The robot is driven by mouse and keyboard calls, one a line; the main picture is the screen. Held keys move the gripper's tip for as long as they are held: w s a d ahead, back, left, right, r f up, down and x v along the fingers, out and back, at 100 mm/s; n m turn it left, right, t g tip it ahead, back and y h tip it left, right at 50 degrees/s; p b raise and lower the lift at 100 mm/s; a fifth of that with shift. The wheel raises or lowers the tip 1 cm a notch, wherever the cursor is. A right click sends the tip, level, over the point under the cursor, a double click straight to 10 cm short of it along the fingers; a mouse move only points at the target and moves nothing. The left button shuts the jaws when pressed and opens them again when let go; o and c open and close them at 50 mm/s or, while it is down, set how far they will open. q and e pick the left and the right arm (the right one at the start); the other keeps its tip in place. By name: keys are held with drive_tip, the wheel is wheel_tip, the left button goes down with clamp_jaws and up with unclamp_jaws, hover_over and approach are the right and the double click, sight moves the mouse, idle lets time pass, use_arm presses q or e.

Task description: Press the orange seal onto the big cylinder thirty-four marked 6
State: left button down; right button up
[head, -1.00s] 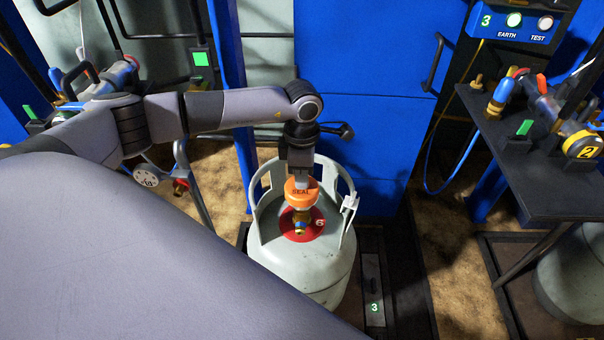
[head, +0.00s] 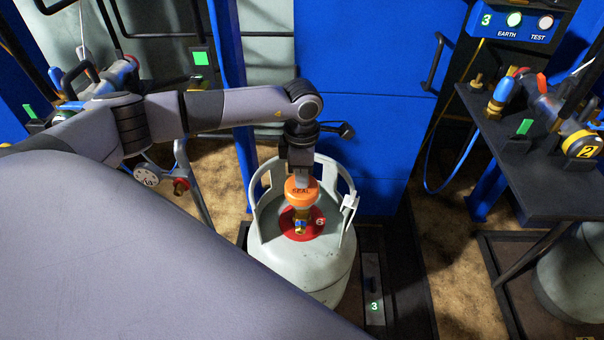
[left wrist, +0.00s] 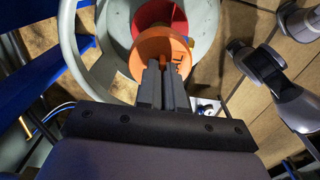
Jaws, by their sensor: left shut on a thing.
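The big cylinder (head: 322,262) is pale grey-green and stands upright, with a collar handle and a red disc (head: 287,228) marked 6 around its brass valve (head: 301,222). My left gripper (head: 301,178) points down inside the collar and is shut on the orange seal (head: 301,194), a round cap lettered SEAL. The seal is over the top of the valve; I cannot tell whether it touches it. In the left wrist view the seal (left wrist: 150,48) is at the fingertips, with the red disc (left wrist: 165,14) beyond. My right gripper is not in view.
The cylinder stands on a dark platform with a plate (head: 374,290) marked 3. A blue panel (head: 350,140) rises close behind. A dark table (head: 545,190) with fittings is at the right, with another cylinder (head: 575,270) below it.

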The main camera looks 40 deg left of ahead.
use_arm(q)
drive_tip(key=shift+f, duration=0.15)
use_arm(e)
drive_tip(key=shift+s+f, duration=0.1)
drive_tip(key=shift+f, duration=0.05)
use_arm(q)
drive_tip(key=shift+f+b, duration=0.55)
drive_tip(key=shift+f, duration=0.1)
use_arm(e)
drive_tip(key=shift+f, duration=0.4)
